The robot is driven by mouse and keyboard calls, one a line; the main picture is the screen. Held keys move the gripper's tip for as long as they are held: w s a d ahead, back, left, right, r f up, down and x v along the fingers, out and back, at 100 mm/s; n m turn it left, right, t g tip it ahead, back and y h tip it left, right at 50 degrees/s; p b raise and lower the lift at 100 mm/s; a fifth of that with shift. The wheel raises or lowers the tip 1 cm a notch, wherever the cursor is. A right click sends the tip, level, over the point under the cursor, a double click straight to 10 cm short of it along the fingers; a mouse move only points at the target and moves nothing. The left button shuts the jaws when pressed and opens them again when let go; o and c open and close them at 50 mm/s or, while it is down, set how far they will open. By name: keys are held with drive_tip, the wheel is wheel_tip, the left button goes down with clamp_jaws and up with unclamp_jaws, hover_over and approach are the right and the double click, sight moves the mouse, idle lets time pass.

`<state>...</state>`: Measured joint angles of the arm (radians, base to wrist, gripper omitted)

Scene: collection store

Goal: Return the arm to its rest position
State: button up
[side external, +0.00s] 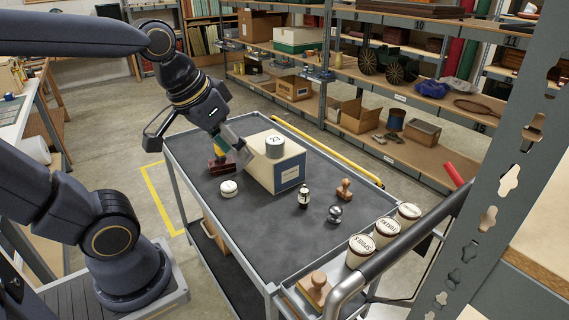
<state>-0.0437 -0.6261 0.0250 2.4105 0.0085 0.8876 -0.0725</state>
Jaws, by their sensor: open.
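My arm reaches over the grey cart top (270,235) from the left. My gripper (230,154) points down at the cart's far left part, low over a dark red-brown block (221,166). The jaws are open. A yellow and green part shows beside the fingers; I cannot tell what it belongs to. The fingers partly hide the block, and whether they touch it is not clear. A cream box (274,166) stands close to the right of the gripper, with a white round drum (275,147) marked with a number on it.
A white round tin (228,188), a small dark bottle (304,196), a wooden stamp (344,190) and a shiny ball (335,214) stand on the cart. Labelled jars (361,250) line its near right end. A grey upright post (500,180) and loaded shelves (410,150) stand to the right.

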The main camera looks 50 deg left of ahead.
drive_tip(key=s+d, duration=0.1)
drive_tip(key=s+f+m, duration=0.1)
drive_tip(key=shift+s+d+m, duration=0.3)
drive_tip(key=shift+s+d, duration=0.05)
drive_tip(key=shift+s, duration=0.05)
